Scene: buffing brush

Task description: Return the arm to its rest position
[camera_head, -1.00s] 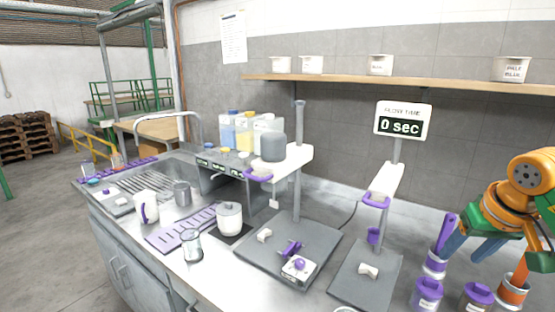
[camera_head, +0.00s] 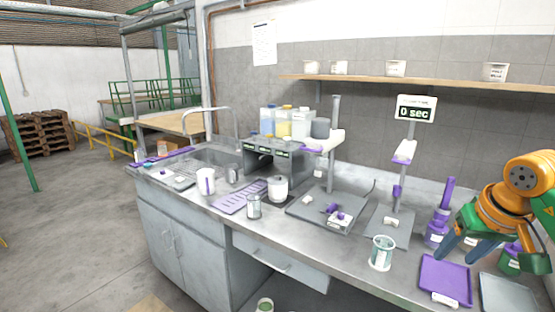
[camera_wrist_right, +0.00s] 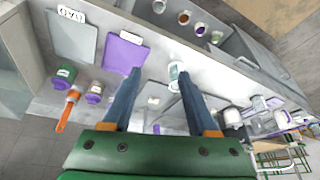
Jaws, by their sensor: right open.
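My right arm, orange and green, comes in from the right in the head view. Its gripper (camera_head: 460,246) has two blue fingers, apart and pointing down, above the right part of the counter. In the wrist view the fingers (camera_wrist_right: 155,82) are spread with nothing held between them. A glass jar (camera_head: 382,252) stands on the counter left of the gripper; it also shows in the wrist view (camera_wrist_right: 175,69) near one fingertip. Purple-lidded containers (camera_head: 437,233) stand behind the fingers and are partly hidden. My left gripper is not in view.
A purple tray (camera_head: 445,281) and a grey tray (camera_head: 507,296) lie at the counter's front right. Grey stands (camera_head: 320,208), a white pot (camera_head: 278,188) and a sink are farther left. A shelf (camera_head: 400,83) runs along the wall. An orange-handled brush (camera_wrist_right: 67,112) shows in the wrist view.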

